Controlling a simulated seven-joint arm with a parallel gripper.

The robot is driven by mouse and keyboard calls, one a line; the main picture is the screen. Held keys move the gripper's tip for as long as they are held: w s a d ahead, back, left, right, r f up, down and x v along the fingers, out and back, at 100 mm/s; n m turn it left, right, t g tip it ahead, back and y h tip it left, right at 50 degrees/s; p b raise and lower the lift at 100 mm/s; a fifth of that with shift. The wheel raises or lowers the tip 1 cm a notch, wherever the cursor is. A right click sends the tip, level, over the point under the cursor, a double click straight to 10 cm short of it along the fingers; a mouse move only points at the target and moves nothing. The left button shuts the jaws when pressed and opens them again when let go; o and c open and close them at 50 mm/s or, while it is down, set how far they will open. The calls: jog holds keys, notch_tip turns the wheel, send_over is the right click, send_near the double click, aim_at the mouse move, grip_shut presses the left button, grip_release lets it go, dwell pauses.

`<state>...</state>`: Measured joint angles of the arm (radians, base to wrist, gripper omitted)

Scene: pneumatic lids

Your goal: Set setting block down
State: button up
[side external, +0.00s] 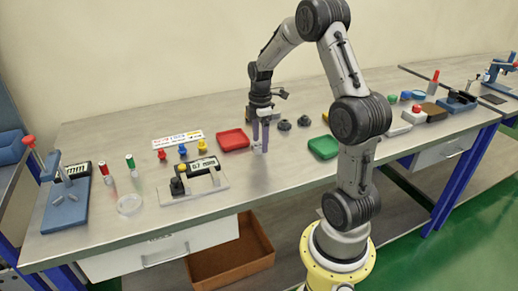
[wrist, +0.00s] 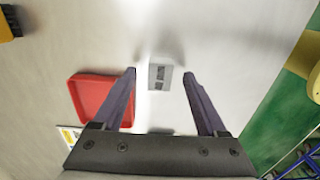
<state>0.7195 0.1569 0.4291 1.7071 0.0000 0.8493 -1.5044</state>
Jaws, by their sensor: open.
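The setting block (wrist: 160,78) is a small grey rectangular piece with darker markings on its face. In the wrist view it lies on the grey bench top between the tips of my gripper (wrist: 160,73), with a visible gap on each side. My gripper is open, its two purple fingers pointing down. In the side view my gripper (side external: 260,149) is low over the bench, just right of the red tray (side external: 233,140). The block is mostly hidden by the fingers there.
A green tray (side external: 323,148) and dark round parts (side external: 303,121) lie to the right. A gauge on a plate (side external: 203,165), coloured plugs (side external: 182,149) and a clear dish (side external: 130,204) are at left. The bench (side external: 265,190) in front of my gripper is clear.

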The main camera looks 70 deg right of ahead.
jog(key=shift+f, duration=0.6)
grip_shut()
jog(key=shift+r, duration=0.1)
